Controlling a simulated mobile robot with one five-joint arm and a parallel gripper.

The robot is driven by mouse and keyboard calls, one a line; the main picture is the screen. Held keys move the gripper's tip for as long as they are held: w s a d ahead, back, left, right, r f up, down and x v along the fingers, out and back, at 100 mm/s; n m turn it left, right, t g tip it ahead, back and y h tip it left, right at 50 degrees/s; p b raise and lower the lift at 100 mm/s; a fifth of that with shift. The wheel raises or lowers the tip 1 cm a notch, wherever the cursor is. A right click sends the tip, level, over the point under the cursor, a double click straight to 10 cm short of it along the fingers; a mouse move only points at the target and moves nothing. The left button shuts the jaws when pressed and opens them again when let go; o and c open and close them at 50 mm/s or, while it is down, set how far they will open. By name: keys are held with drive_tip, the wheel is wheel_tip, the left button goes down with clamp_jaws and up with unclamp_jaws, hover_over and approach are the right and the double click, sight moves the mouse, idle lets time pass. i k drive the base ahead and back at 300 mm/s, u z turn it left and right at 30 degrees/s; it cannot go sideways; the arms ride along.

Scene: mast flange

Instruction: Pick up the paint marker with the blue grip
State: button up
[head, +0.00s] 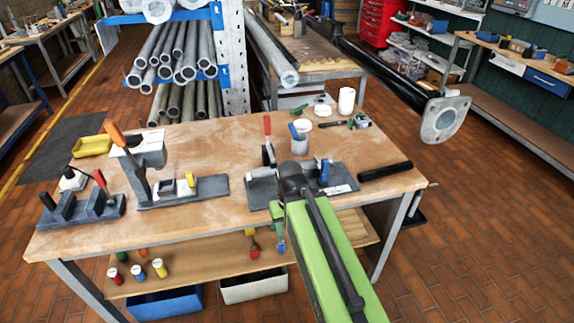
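My green arm reaches in from the bottom right, and its dark end, my gripper (291,176), is over the front of the workbench (190,215). Its fingers cannot be made out, so opening and contents do not show. I cannot tell for certain which item is the blue-grip paint marker. A blue upright piece (324,171) stands on a grey fixture just right of my gripper. A blue-handled item (294,132) leans at a white cup behind it. On the lower shelf, a small blue item (281,244) stands beside my arm, and a blue-bodied cylinder (138,274) stands farther left.
Clamp fixtures with an orange handle (115,134) and a red handle (101,180) occupy the bench's left side. A black bar (385,171) lies at the right. A flanged pole (440,118) juts out beyond the bench. Bench wood between the fixtures is bare.

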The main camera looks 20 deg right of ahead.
sight(294, 134)
drive_tip(key=u, duration=5)
drive_tip(key=i, duration=0.15)
drive_tip(key=z, duration=2.6)
drive_tip(key=k, duration=0.15)
drive_tip(key=u, duration=1.85)
drive_tip(key=k, duration=1.7)
drive_tip(key=z, duration=1.45)
drive_tip(key=i, duration=0.45)
drive_tip(key=u, duration=0.05)
